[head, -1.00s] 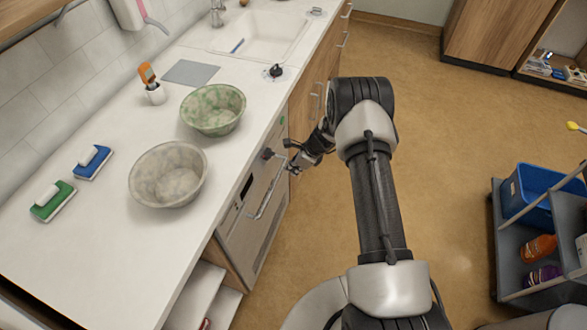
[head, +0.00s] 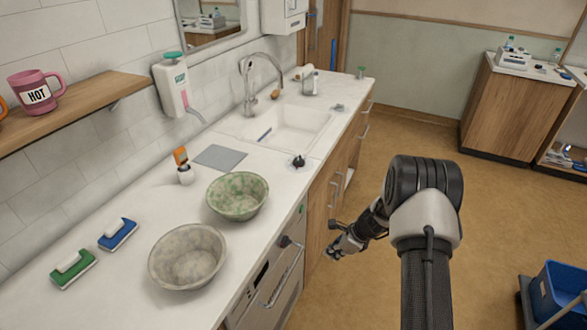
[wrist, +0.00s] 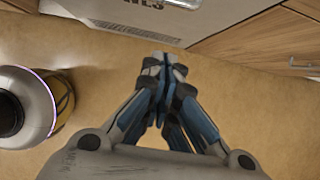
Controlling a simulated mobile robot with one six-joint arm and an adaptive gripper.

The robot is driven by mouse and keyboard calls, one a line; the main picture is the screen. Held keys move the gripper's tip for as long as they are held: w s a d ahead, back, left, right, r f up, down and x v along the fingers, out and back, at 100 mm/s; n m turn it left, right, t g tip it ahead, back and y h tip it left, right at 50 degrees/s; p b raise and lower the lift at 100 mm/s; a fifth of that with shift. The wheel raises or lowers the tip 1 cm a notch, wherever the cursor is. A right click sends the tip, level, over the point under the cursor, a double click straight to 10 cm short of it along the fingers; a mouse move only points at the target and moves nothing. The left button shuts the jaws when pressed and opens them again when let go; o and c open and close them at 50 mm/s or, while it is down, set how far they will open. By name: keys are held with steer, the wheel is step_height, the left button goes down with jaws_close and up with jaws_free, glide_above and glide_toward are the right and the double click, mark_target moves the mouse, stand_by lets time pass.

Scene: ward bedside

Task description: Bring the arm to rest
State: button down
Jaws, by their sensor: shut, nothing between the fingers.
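My gripper (head: 338,250) hangs in front of the cabinet fronts, right of the counter edge, in the head view. In the wrist view my gripper (wrist: 163,68) points down over the tan floor, its fingertips together with nothing between them. My arm reaches up from the lower right of the head view and bends at a dark elbow joint. The gripper is apart from the counter and touches nothing that I can see.
An appliance with a bar handle (head: 283,275) is below. A blue bin (head: 560,292) stands lower right. Floor between is open.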

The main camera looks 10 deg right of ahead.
steer(key=s+a+r+n, duration=0.3)
steer(key=r+n, duration=0.1)
steer(key=r, duration=0.6)
steer(key=s+a+r+n+h, duration=0.15)
steer(key=s+r+n, duration=0.25)
steer(key=r, duration=0.5)
steer(key=s+a+r+n, duration=0.3)
steer(key=r+n, duration=0.2)
steer(key=r, duration=0.5)
steer(key=s+r+n+h, duration=0.1)
steer(key=s+r+n, duration=0.2)
steer(key=s, duration=0.5)
steer(key=s+r+n+t+h, duration=0.1)
steer(key=s+r+n, duration=0.1)
steer(key=s+n, duration=0.3)
steer(key=s+r+n+h, duration=0.1)
steer(key=s+r+n, duration=0.2)
steer(key=s, duration=0.8)
steer(key=shift+a+r+n+t, duration=0.2)
steer(key=shift+r+n+t, duration=0.1)
steer(key=shift+n, duration=0.1)
steer(key=c, duration=2.4)
jaws_free()
